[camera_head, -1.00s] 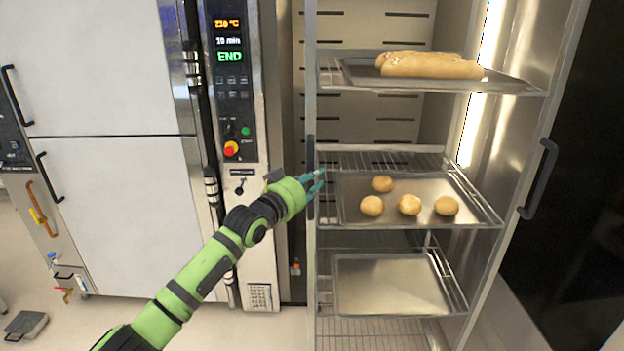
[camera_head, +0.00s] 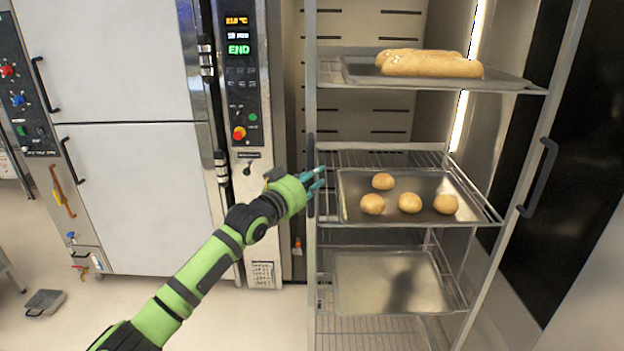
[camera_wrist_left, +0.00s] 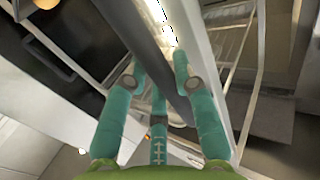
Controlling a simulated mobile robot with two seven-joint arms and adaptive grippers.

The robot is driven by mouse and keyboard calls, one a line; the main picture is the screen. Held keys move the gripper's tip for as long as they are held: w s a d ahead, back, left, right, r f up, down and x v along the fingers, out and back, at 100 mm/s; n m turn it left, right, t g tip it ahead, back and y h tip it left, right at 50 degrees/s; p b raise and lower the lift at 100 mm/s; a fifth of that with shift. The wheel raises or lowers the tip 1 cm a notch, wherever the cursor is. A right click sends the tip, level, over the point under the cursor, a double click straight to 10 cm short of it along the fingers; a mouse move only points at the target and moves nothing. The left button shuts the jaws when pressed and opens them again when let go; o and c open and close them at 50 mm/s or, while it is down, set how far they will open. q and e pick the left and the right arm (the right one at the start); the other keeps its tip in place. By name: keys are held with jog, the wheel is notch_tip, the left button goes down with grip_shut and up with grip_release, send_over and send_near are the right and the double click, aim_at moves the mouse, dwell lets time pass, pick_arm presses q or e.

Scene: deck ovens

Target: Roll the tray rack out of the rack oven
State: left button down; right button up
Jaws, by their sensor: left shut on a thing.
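The tray rack (camera_head: 548,128) is a tall metal frame filling the right half of the head view. Its top tray (camera_head: 505,82) holds long bread loaves (camera_head: 432,65). The middle tray (camera_head: 420,186) holds several round buns (camera_head: 409,202), and the lower tray (camera_head: 385,280) looks empty. My left gripper (camera_head: 318,180) is at the rack's left upright, by a dark handle (camera_head: 310,160). In the left wrist view, its teal fingers (camera_wrist_left: 160,95) are closed around a dark bar beside the pale upright. My right gripper is out of view.
The oven cavity (camera_head: 365,110) is open behind the rack, with a lit strip at right. The control panel (camera_head: 240,75) reads END. White oven doors (camera_head: 140,180) stand at left.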

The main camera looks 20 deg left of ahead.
pick_arm(q)
jog(key=c, duration=1)
grip_release()
jog(key=shift+w, duration=0.1)
jog(key=v, duration=1.2)
jog(key=shift+r, duration=0.1)
